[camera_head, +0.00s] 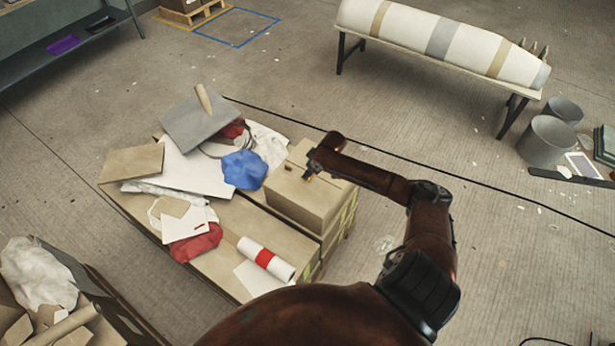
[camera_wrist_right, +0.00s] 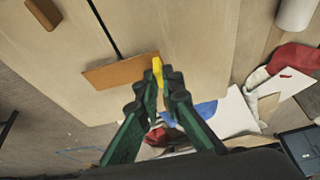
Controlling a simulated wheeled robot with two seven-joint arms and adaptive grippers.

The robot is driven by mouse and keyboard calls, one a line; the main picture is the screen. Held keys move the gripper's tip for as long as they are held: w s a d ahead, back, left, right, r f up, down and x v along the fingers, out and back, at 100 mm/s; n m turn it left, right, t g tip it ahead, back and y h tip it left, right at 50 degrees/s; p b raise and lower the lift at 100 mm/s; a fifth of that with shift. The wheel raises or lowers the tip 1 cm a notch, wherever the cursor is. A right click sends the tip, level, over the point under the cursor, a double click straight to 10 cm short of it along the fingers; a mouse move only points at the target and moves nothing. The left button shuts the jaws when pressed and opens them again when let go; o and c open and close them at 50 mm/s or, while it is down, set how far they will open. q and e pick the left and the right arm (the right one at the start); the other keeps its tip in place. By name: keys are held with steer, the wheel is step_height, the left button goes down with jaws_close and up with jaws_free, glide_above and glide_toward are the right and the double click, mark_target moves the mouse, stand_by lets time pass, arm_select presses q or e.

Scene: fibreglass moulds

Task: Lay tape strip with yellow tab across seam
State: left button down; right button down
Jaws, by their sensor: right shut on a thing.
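In the right wrist view my right gripper (camera_wrist_right: 166,78) is shut on the yellow tab (camera_wrist_right: 157,67) of a brown tape strip (camera_wrist_right: 118,72). The strip reaches left from the tab and overlaps the lower visible end of the dark seam (camera_wrist_right: 104,27) between two pale tan panels. I cannot tell if the strip touches the surface all along. In the head view my right gripper (camera_head: 310,172) is at the top of a cardboard box (camera_head: 303,205); the strip is too small to make out there. My left gripper is not in view.
Beside the box lie a blue cloth (camera_head: 243,170), a grey board (camera_head: 200,122), a red cloth (camera_head: 197,243) and a white roll with a red band (camera_head: 266,258). A small brown block (camera_wrist_right: 43,12) lies at the wrist view's upper left. Open floor is right of the box.

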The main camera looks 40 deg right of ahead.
steer(key=shift+f, duration=0.7)
steer(key=c, duration=2.1)
jaws_free()
steer(key=shift+f, duration=0.1)
steer(key=p+v, duration=0.2)
steer(key=v, duration=1)
steer(key=shift+s, duration=0.1)
